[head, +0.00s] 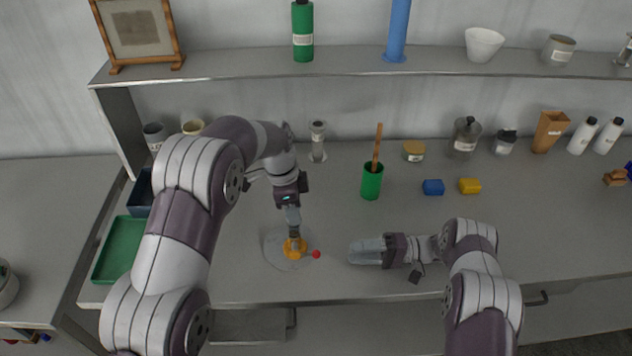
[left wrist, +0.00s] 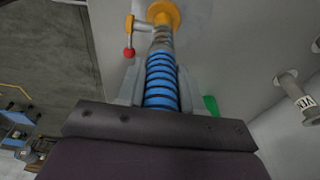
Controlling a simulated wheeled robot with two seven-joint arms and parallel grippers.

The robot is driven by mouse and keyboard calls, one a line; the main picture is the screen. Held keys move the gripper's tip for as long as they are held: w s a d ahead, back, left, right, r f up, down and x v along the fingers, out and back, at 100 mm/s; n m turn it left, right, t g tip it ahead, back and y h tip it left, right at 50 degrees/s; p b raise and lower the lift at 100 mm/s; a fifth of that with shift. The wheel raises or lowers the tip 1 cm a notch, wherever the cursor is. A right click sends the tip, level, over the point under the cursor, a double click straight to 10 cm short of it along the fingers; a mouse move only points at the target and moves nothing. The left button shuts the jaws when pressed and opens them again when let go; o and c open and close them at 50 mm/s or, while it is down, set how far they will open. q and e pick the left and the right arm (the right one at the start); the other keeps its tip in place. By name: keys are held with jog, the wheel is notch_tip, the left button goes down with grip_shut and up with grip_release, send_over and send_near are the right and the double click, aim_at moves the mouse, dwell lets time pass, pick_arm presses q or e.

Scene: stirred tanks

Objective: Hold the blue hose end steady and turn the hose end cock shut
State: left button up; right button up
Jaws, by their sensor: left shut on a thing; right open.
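The blue ribbed hose end (left wrist: 161,82) runs between the fingers of my left gripper (left wrist: 160,88), which is shut on it. In the head view my left gripper (head: 293,220) points down and hides the blue hose. A yellow flange (head: 294,248) sits just beyond the fingertips, and also shows in the left wrist view (left wrist: 164,14). The cock's lever carries a red ball (head: 316,254), which stands out to the right in the head view; the left wrist view shows this ball (left wrist: 129,53) beside the hose. My right gripper (head: 366,251) is open and empty, right of the red ball and apart from it.
A green cup with a wooden stick (head: 371,182), a blue block (head: 433,187) and a yellow block (head: 470,186) stand behind my right gripper. A green tray (head: 118,250) lies at left. Jars and bottles line the back under a shelf (head: 240,66). The right front bench is clear.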

pick_arm(q)
jog(key=o, duration=1.2)
